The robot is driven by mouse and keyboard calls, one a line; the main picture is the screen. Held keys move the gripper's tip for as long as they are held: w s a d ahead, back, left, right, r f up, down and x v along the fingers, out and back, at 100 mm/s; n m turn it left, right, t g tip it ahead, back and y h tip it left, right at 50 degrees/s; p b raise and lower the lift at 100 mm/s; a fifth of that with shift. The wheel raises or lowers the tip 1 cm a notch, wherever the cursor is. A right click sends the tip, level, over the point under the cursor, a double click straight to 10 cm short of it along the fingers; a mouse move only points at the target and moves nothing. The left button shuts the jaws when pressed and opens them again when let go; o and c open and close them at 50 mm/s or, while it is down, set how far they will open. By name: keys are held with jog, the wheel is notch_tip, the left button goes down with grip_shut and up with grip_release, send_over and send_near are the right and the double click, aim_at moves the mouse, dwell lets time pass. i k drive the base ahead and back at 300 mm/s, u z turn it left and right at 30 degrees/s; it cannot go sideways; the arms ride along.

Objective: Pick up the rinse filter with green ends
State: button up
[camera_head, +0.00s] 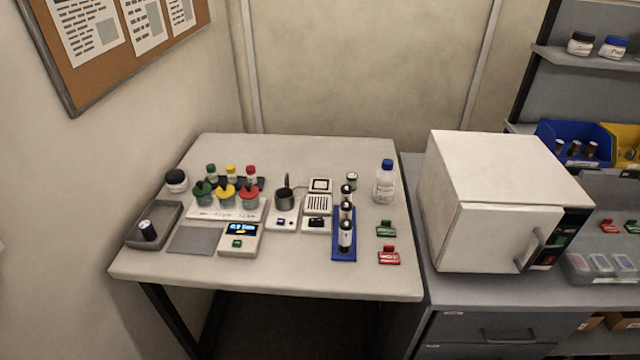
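A small pale cylinder with a dark greenish top (351,180) stands near the back right of the table, behind the blue rack. It may be the rinse filter with green ends, but it is too small to be sure, and its lower end is not clear. Other green things are a green-capped bottle (211,172), a green funnel-like piece (203,192) on a white stand, and a green clip-like block (386,229) at the right. My gripper is not in view.
The table (290,262) also holds a blue rack (344,254) with several black-and-white cylinders, a grey tray (168,218) with a dark cylinder (148,230), a scale (240,240), a metal pot (285,199) and a blue-capped bottle (384,184). A white oven (480,225) stands right.

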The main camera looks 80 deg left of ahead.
aim_at(351, 177)
jog(key=u, duration=0.05)
jog(key=k, duration=0.75)
jog(key=u, duration=1.4)
jog(key=i, duration=0.5)
jog(key=z, duration=0.1)
